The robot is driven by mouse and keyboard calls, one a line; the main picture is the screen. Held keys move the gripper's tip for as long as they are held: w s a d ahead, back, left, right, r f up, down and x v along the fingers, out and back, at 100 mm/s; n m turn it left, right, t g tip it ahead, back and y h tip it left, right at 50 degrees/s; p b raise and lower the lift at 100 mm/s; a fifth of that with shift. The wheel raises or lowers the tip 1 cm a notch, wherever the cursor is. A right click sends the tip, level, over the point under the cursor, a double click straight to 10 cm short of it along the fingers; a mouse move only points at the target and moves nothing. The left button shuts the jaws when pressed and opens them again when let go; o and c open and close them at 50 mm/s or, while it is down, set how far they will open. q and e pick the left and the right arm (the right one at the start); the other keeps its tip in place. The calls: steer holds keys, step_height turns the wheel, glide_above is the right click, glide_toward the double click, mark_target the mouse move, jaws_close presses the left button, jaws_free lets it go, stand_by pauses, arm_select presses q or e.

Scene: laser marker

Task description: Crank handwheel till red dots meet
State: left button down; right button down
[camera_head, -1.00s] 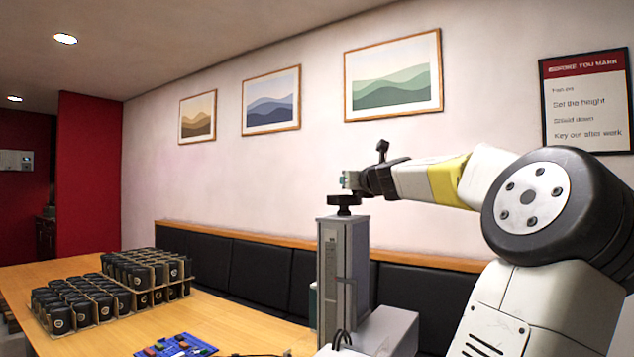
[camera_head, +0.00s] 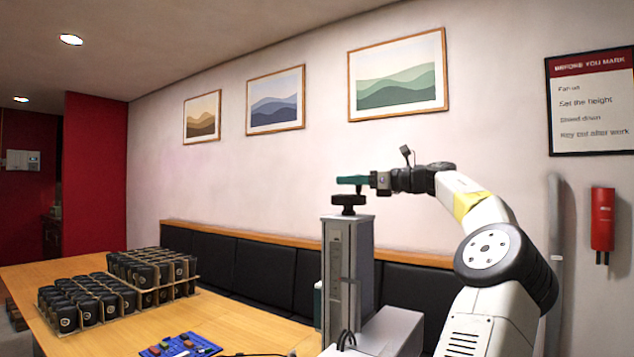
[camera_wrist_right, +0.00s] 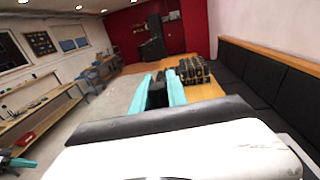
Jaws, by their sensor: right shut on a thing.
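The black handwheel (camera_head: 348,202) sits on top of the grey column (camera_head: 347,275) of the laser marker in the head view. My right gripper (camera_head: 350,180) is level above the wheel, its teal fingers reaching in from the right. In the right wrist view its two fingers (camera_wrist_right: 160,92) are shut on a dark upright piece (camera_wrist_right: 157,94), which appears to be the wheel's crank handle. No red dots can be made out. A teal and black piece at the lower left of the right wrist view looks like my left gripper (camera_wrist_right: 18,162); its jaws are unclear.
Black cups in cardboard holders (camera_head: 122,288) stand on the wooden table (camera_head: 240,325). A blue board with small coloured pieces (camera_head: 180,345) lies near the column. A black padded bench (camera_head: 265,270) runs along the wall behind. A red extinguisher (camera_head: 602,218) hangs at right.

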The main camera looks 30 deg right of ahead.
steer(key=shift+a+r+n+g+y, duration=0.1)
steer(key=shift+r+n+g+y, duration=0.1)
steer(key=shift+n+g+y, duration=0.3)
steer(key=c, duration=1.3)
jaws_free()
steer(key=shift+f+y, duration=0.1)
steer(key=shift+y, duration=0.2)
steer(key=v, duration=0.7)
steer(key=shift+s+d, duration=0.25)
steer(key=shift+s, duration=0.1)
